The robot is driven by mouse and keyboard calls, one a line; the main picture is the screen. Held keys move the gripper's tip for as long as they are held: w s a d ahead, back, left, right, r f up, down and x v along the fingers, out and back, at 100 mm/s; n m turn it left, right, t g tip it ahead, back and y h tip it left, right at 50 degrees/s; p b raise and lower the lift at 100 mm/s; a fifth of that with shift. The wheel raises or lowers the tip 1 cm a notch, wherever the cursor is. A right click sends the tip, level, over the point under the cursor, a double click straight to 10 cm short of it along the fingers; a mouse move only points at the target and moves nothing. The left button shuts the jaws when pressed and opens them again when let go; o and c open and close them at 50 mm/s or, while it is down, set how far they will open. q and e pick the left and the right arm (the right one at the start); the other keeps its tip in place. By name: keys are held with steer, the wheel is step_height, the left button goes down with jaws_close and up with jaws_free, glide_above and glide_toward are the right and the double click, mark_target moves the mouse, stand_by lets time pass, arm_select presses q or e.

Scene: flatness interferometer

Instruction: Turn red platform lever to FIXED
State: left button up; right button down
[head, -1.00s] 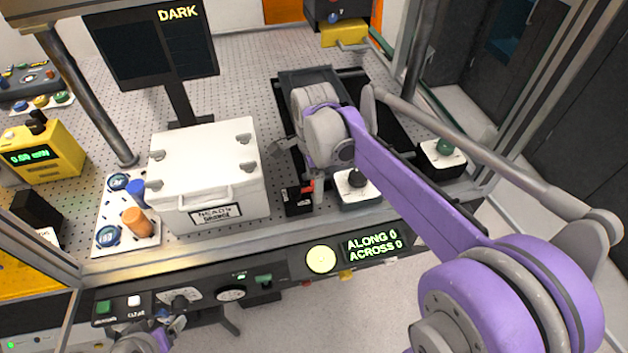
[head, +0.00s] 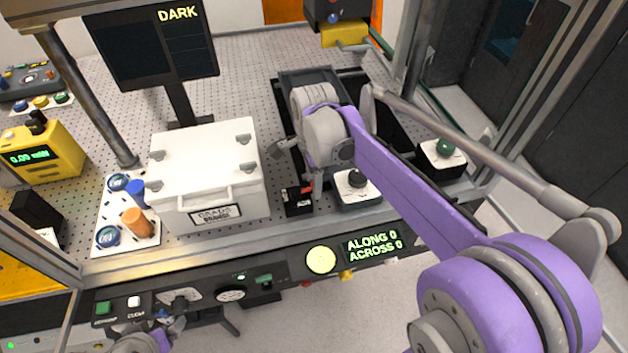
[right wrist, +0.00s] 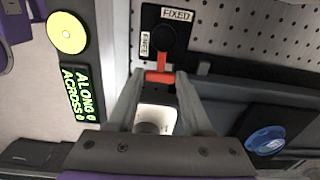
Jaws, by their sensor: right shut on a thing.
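The red platform lever (right wrist: 159,77) sits on a small black block (right wrist: 150,28) with a round black hub. In the right wrist view, the FIXED label (right wrist: 177,15) is at the block's top and the FREE label (right wrist: 147,45) at its left side. The red end is below the hub, on the side away from FIXED. My right gripper (right wrist: 160,84) is shut on the red end, one finger on each side. In the head view, the block (head: 297,205) stands at the bench's front, partly under my right gripper (head: 312,182). My left gripper (head: 172,328) is at the bottom left, its jaws unclear.
A white lidded box (head: 205,160) stands left of the block. A white-topped unit with a black knob (head: 357,180) is close on its right. The front panel has a yellow disc (head: 321,260) and a display reading ALONG 0, ACROSS 0 (head: 372,245). A monitor (head: 150,45) reads DARK.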

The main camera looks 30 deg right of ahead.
steer(key=w+n, duration=0.1)
steer(key=n, duration=0.3)
steer(key=shift+w, duration=0.4)
steer(key=n, duration=0.1)
steer(key=w+n, duration=0.1)
steer(key=n, duration=0.3)
steer(key=shift+w+a, duration=0.35)
steer(key=n, duration=0.1)
steer(key=w+a+n, duration=0.1)
steer(key=n, duration=0.1)
steer(key=shift+n, duration=0.3)
steer(key=shift+w+a+n+b, duration=0.2)
steer(key=shift+a+n, duration=0.15)
steer(key=shift+n, duration=0.7)
steer(key=shift+w+a+n+b, duration=0.1)
steer(key=shift+w+a+n, duration=0.2)
steer(key=shift+n, duration=0.75)
steer(key=shift+s+a, duration=0.1)
steer(key=shift+c, duration=1.6)
jaws_free()
